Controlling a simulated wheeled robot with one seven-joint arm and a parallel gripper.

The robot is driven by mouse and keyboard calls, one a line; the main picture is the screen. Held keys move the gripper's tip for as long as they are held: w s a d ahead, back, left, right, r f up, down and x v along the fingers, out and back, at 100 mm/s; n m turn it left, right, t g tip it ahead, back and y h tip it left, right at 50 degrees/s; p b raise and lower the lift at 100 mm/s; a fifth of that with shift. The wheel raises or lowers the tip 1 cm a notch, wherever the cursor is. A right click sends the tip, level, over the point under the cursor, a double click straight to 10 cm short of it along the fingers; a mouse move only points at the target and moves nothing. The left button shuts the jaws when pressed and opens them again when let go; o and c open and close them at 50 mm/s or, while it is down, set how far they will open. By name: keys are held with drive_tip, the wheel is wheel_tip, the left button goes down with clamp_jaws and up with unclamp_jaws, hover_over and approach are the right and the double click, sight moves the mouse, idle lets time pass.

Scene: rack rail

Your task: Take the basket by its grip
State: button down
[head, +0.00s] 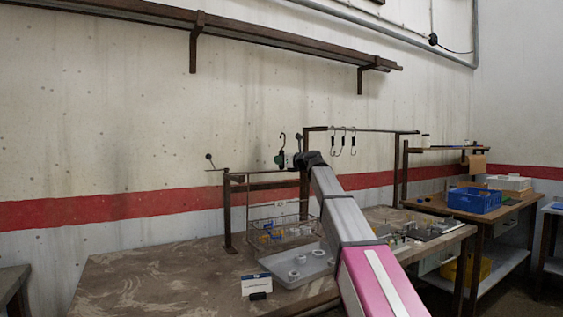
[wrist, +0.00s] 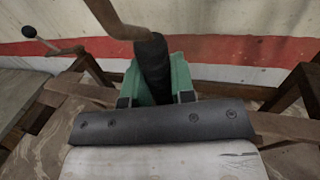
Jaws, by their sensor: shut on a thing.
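The wire basket (head: 285,232) shows in the head view over the worktable, behind a grey tray, with small orange and blue things in it. I cannot tell whether it touches the table. Above it, a dark hook (head: 282,138) stands up from my gripper (head: 283,159). In the wrist view, my gripper's green fingers (wrist: 181,72) are closed around the black sleeved grip (wrist: 154,68), which tilts slightly. A brown bent rod (wrist: 120,22) leads from its upper end. The lower part of the grip is hidden behind the gripper's black bar, and the basket does not show there.
A brown post-and-rail rack (head: 372,130) with several empty hooks stands just right of my gripper. A lower rail (head: 264,173) lies behind it. A grey tray (head: 300,271) and a label card (head: 256,285) are on the table (head: 150,280). The table's left part is clear.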

sight(283, 152)
drive_tip(key=shift+r, duration=0.2)
drive_tip(key=shift+r, duration=1.5)
